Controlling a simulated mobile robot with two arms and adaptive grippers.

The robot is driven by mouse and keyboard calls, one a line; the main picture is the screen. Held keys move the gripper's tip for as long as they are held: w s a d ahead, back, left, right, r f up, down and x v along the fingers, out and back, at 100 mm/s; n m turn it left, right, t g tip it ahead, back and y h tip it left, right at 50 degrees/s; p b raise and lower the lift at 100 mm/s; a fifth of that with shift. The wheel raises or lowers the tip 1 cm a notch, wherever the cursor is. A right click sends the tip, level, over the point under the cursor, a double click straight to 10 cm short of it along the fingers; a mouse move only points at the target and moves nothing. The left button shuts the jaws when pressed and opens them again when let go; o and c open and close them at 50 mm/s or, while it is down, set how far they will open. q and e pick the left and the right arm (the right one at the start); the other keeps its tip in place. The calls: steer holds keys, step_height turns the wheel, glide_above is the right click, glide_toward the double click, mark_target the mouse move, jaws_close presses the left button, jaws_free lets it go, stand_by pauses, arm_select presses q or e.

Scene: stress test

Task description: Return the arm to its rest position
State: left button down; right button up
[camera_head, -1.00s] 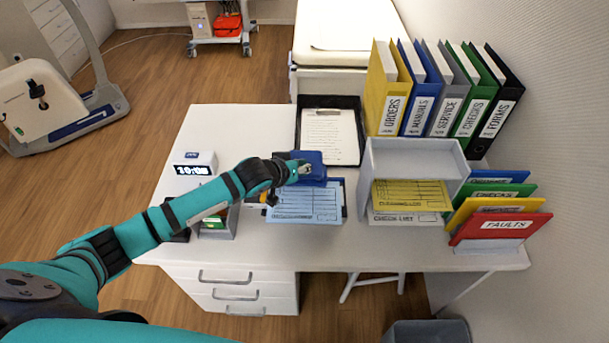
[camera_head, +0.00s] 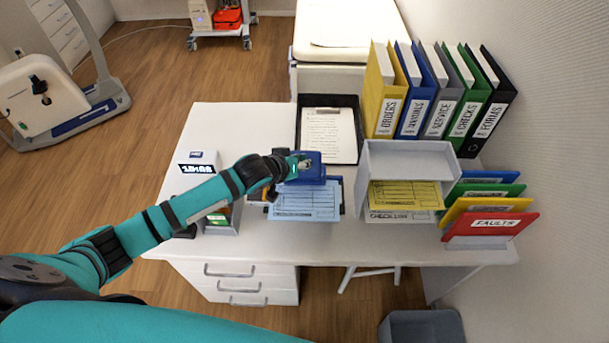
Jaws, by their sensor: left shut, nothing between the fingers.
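My left arm reaches in from the left over the white desk (camera_head: 240,118). My left gripper (camera_head: 302,163) is shut and empty, just over a blue box-like object (camera_head: 312,172); I cannot tell whether they touch. Below this object lies a light-blue printed form (camera_head: 306,204) on a darker blue backing. The wrist hides part of the desk behind it. My right gripper does not show.
A black tray with a clipboard (camera_head: 328,135) stands behind the gripper. A grey paper rack (camera_head: 410,155), upright binders (camera_head: 437,95) and coloured folders (camera_head: 490,225) fill the right side. The desk's back left is clear.

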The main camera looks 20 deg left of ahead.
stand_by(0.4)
arm_select(q)
steer(key=s+d+f+m+g+y, duration=0.1)
steer(key=s+d+g, duration=0.1)
steer(key=s, duration=0.8)
steer(key=s+d+m+g, duration=0.1)
steer(key=s+d+m, duration=0.1)
steer(key=s, duration=0.7)
steer(key=s+a+g+y, duration=0.1)
steer(key=s+a+g, duration=0.1)
steer(key=s+a, duration=0.35)
steer(key=s+a+g+y, duration=0.1)
steer(key=s+a, duration=0.1)
steer(key=s, duration=0.7)
step_height(320, 180, down, 31)
steer(key=s+g+b, duration=0.1)
steer(key=g+b, duration=0.1)
steer(key=b, duration=0.4)
steer(key=s+a+f+b, duration=0.2)
steer(key=s+f+b, duration=0.1)
steer(key=s+f, duration=1.3)
step_height(320, 180, down, 4)
steer(key=shift+s+a+r+m+g+y+b, duration=0.2)
steer(key=shift+s+m+g+y+b, duration=0.1)
steer(key=shift+g, duration=0.1)
